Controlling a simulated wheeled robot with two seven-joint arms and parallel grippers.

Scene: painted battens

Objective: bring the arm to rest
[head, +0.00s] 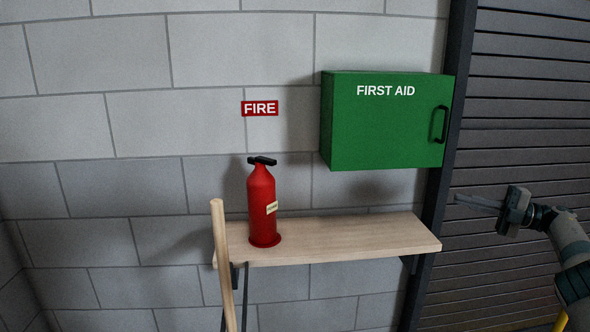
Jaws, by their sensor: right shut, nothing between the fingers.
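My right gripper (478,202) is at the right of the head view, in front of the dark slatted shutter. Its fingers point left, toward the right end of the shelf, and are shut with nothing between them. It is apart from the shelf and the cabinet. My right arm comes in from the lower right corner. My left gripper is not in view.
A wooden shelf (350,236) on the block wall bears a red fire extinguisher (261,205), upright. A green first aid cabinet (385,125) with a closed door hangs above. A wooden pole (224,265) stands before the shelf's left end. The shutter (530,100) is at right.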

